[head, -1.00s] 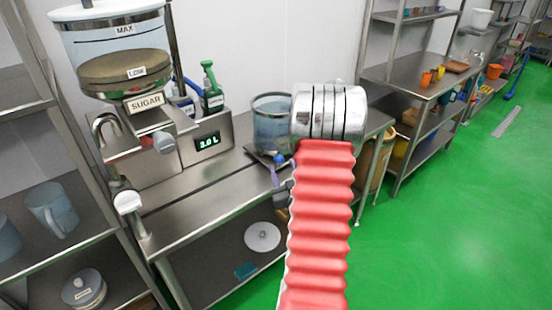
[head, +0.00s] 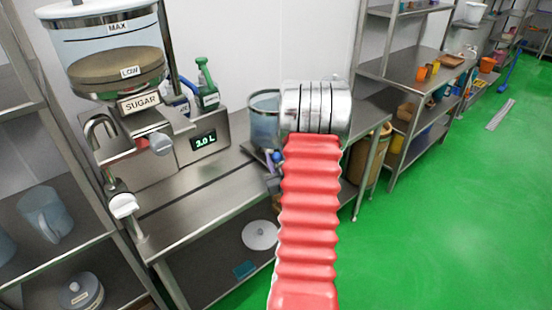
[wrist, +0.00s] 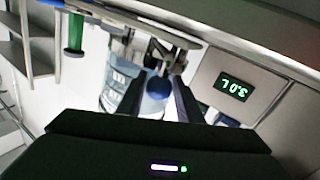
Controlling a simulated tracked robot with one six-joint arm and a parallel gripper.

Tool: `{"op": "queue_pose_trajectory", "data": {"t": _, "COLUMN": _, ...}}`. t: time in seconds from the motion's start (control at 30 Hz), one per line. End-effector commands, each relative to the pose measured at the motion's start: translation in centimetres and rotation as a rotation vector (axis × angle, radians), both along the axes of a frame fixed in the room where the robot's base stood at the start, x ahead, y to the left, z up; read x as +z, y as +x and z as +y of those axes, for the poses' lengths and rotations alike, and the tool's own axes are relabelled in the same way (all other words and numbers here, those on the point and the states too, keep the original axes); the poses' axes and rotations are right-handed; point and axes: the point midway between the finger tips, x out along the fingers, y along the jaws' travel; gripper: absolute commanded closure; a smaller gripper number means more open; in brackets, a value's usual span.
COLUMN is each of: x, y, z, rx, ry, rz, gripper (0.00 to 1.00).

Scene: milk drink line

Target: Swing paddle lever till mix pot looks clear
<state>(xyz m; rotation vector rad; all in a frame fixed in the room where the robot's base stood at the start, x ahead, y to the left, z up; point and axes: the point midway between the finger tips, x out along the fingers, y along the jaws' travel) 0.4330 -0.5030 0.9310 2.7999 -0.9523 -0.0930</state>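In the wrist view the pot (wrist: 117,75) shows upside down behind the fingers. A lever's round blue knob (wrist: 158,88) appears between the two dark fingertips of my gripper (wrist: 159,97). The fingers are apart, with a small gap seeming to show beside the knob. I cannot tell whether they touch it. In the head view my arm mostly hides the gripper.
The sugar hopper (head: 115,55) stands left of the pot, with a display (head: 203,141) reading 3.0 L between them. A shelf rack (head: 45,190) is at left. Green floor (head: 450,220) is clear at right.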

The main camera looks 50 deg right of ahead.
Motion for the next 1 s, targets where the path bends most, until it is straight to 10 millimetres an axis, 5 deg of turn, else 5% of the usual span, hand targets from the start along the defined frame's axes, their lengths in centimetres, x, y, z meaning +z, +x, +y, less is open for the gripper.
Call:
{"op": "queue_pose_trajectory", "data": {"t": 0.43, "x": 0.01, "y": -0.1, "z": -0.06, "rx": -0.002, "ry": 0.0, "rz": 0.0, "gripper": 0.99}}
{"op": "queue_pose_trajectory", "data": {"t": 1.0, "x": 0.0, "y": -0.09, "z": -0.08, "rx": 0.022, "ry": 0.0, "rz": 0.0, "gripper": 1.0}}
